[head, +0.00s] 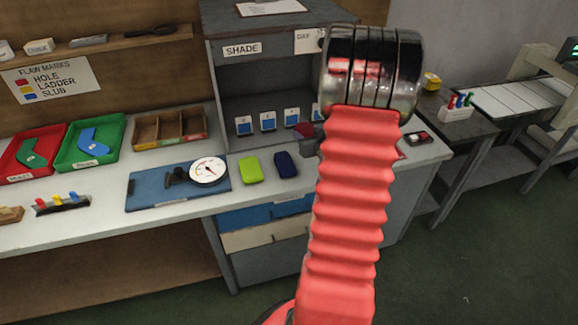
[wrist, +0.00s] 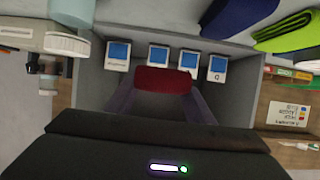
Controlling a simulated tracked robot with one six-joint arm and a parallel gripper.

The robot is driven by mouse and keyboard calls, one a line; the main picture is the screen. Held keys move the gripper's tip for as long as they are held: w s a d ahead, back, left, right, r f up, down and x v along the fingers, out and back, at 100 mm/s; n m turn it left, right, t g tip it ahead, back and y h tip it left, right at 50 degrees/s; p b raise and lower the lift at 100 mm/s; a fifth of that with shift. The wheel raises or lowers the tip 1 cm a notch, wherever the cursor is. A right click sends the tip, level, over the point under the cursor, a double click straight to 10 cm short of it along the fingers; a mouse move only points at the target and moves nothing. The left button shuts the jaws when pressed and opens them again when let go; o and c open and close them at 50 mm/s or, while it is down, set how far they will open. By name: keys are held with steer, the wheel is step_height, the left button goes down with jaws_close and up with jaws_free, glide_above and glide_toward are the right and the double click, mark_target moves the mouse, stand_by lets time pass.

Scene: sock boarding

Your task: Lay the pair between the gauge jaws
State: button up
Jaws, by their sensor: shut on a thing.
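A dark red folded pair (wrist: 162,80) is held between the two fingers of my gripper (wrist: 161,88) in the wrist view. My gripper is shut on it. In the head view a small part of the red pair (head: 304,130) shows left of my arm, in front of the shade box; my arm hides the rest. The gauge (head: 207,170), a white dial with a red needle, sits on a blue base (head: 147,192) on the bench. Its dark jaws (head: 176,178) are left of the dial, with nothing seen between them. The gauge stands left of my gripper, well apart from the pair.
A lime green pair (head: 250,169) and a navy pair (head: 286,164) lie right of the gauge. The shade box (head: 222,90) holds several blue cards. Red (head: 14,170) and green trays (head: 112,150) and a wooden divided box (head: 140,147) stand behind and left.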

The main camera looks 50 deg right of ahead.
glide_above(306, 162)
steer(key=shift+s+f, duration=0.1)
steer(key=shift+f, duration=2.8)
steer(key=shift+f, duration=2.1)
steer(key=shift+f, duration=0.1)
steer(key=o, duration=0.8)
steer(key=shift+s+a+r, duration=0.15)
steer(key=shift+s+r, duration=0.15)
steer(key=shift+s, duration=0.05)
steer(key=v, duration=1.1)
steer(key=shift+s, duration=0.15)
